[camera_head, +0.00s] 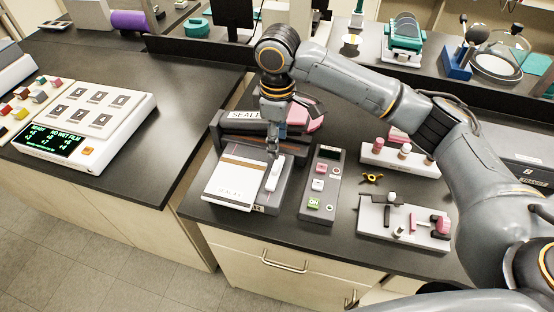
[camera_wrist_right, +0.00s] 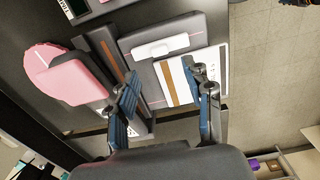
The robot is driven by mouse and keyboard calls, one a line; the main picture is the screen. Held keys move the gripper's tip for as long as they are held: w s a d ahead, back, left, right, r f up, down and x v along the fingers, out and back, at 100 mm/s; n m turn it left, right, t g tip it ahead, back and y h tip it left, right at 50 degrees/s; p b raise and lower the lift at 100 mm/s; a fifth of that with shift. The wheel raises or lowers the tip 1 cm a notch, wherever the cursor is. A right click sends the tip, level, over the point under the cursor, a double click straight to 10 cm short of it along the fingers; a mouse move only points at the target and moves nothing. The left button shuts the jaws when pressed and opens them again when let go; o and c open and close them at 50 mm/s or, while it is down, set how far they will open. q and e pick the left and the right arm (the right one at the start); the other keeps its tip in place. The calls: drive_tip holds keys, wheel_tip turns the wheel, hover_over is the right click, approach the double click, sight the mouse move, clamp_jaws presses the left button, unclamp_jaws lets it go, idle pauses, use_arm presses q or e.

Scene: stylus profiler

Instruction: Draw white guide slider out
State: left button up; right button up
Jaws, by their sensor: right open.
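The white guide slider (camera_head: 273,178) is a small elongated white block on the bed of the sealer, to the right of a white pouch (camera_head: 230,186) with a brown band. In the right wrist view the slider (camera_wrist_right: 160,46) lies beyond the fingertips, apart from them. My right gripper (camera_head: 273,150) hangs from above just behind the slider in the head view. In the wrist view its two blue-padded fingers (camera_wrist_right: 166,84) are spread with nothing between them. The sealer's dark bar (camera_head: 250,146) is partly hidden by my arm. My left gripper is not in view.
A control box (camera_head: 320,185) with buttons stands right of the sealer. A pink pad (camera_wrist_right: 70,72) is beside the bar. A keypad panel (camera_head: 88,118) is on the left bench.

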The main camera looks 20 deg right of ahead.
sight(277, 167)
wheel_tip(277, 167, down, 4)
drive_tip(key=shift+p, duration=0.35)
wheel_tip(277, 167, down, 5)
drive_tip(key=shift+w+r+p, duration=0.1)
drive_tip(key=shift+p, duration=0.3)
drive_tip(key=shift+f, duration=0.3)
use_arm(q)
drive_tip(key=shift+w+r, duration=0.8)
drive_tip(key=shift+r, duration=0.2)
use_arm(e)
clamp_jaws()
